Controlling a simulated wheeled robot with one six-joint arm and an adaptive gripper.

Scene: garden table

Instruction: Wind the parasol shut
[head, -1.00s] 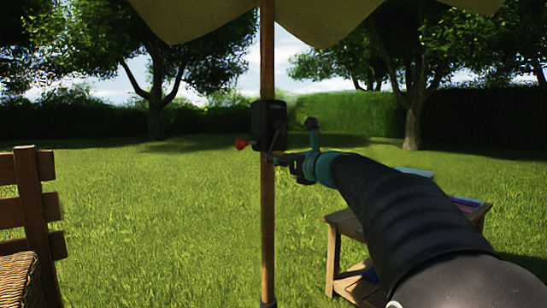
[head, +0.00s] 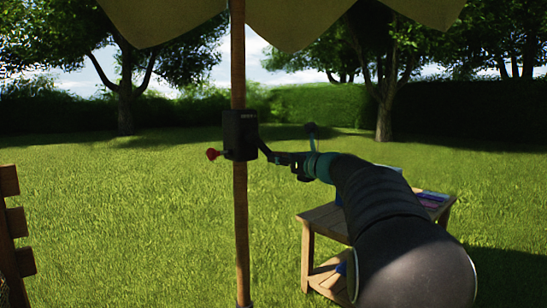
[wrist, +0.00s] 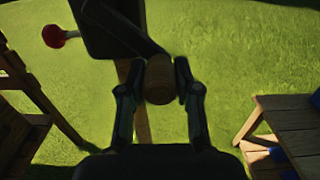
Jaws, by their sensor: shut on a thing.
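The parasol's wooden pole (head: 240,215) stands upright left of centre in the head view, with the pale canopy (head: 300,22) spread at the top; only its lower edge shows. A dark winder box (head: 240,136) is fixed on the pole, with a red knob (head: 213,154) on its left. A dark crank arm (head: 266,151) slopes down and right from the box. My gripper (head: 288,160) is right of the box. In the wrist view, its fingers (wrist: 160,88) are shut on the crank's round wooden handle (wrist: 159,76), beside the box (wrist: 106,24).
A small wooden table (head: 325,222) with coloured items on top stands at the right, partly behind my arm. A wooden chair (head: 12,235) is at the left edge. Open lawn (head: 120,220) lies between, with trees and a hedge behind.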

